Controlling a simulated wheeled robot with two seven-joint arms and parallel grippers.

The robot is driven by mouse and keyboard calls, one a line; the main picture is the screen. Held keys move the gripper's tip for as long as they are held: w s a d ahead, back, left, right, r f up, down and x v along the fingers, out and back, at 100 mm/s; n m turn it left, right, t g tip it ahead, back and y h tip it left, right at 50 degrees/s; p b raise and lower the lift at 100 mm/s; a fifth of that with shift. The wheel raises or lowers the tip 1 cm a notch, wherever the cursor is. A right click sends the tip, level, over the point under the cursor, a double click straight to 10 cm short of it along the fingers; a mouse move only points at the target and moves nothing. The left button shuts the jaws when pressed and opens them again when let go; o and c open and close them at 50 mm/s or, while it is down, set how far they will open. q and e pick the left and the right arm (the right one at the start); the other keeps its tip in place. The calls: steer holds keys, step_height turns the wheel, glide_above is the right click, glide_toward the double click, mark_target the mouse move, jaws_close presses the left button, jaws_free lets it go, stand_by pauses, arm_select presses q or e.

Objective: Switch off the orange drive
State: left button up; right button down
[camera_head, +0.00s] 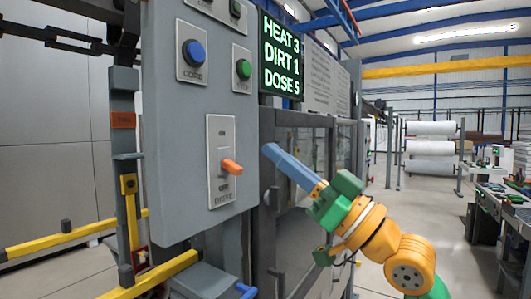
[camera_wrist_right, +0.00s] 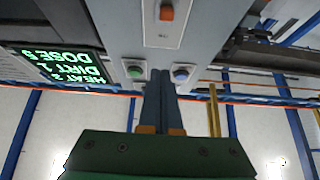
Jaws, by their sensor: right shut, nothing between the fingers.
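The orange drive lever (camera_head: 231,167) sticks out from a pale switch plate (camera_head: 222,195) marked DRIVE on the grey control panel. It points outward and slightly down, near the lower end of its slot. My right gripper (camera_head: 270,150) is shut and empty, its blue fingers together, just right of the lever and slightly above it in the head view, apart from it. In the right wrist view, which is upside down, the lever (camera_wrist_right: 167,12) is at the top edge, beyond the fingertips (camera_wrist_right: 160,88). My left gripper is not in view.
Above the drive plate are a blue button (camera_head: 194,53) and a green button (camera_head: 244,69). A glass-doored cabinet (camera_head: 310,135) stands behind my right fingers. Yellow rails (camera_head: 75,235) are at lower left.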

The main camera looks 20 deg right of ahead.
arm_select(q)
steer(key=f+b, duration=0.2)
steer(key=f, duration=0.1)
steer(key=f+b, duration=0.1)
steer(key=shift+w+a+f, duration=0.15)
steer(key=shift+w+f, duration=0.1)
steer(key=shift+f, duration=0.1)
arm_select(e)
steer(key=s+f, duration=0.1)
steer(key=d+f, duration=0.1)
steer(key=f, duration=0.1)
steer(key=s+d+f, duration=0.1)
steer(key=shift+s+f, duration=0.25)
steer(key=shift+s, duration=0.05)
steer(key=shift+w, duration=0.1)
